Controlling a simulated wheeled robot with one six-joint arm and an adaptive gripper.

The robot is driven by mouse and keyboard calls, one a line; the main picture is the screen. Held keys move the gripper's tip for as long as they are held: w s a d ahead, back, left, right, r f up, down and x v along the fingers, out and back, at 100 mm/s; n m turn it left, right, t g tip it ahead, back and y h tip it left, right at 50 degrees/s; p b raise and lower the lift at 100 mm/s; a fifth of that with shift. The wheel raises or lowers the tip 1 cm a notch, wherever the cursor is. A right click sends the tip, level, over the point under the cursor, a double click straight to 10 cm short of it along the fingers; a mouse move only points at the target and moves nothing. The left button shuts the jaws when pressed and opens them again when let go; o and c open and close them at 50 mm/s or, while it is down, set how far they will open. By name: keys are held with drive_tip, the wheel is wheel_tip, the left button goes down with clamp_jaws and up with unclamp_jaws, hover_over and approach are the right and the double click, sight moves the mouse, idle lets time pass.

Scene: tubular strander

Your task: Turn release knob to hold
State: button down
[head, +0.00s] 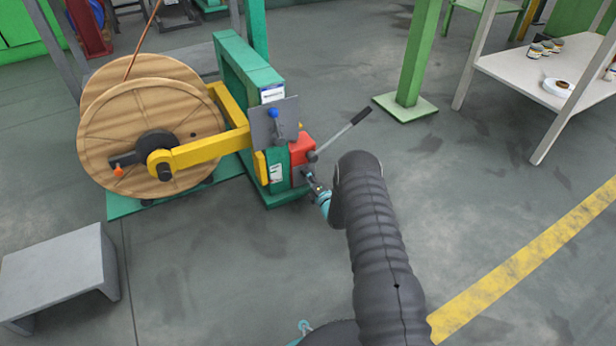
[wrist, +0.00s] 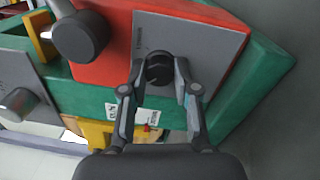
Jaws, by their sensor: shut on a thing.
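The release knob (wrist: 158,70) is a round black knob on a grey plate (wrist: 205,45) in the wrist view. My gripper (wrist: 160,72) is shut on it, with one finger on each side. The fingers hide part of the knob's rim. Small lettering on the plate beside the knob is too small to read, so the knob's setting cannot be told. In the head view my gripper (head: 312,183) reaches the lower side of the green stand (head: 240,65), below a red box (head: 302,150); the knob itself is hard to make out there.
A lever with a black grip (head: 361,115) juts out above my gripper. A yellow arm (head: 205,153) holds a wooden reel (head: 130,120) on the left. A grey step (head: 60,270) stands at lower left. A white table (head: 550,65) is at upper right.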

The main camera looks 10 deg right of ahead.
drive_tip(key=c, duration=0.9)
unclamp_jaws()
drive_tip(key=shift+a, duration=0.1)
drive_tip(key=shift+o, duration=0.2)
drive_tip(key=v, duration=1.2)
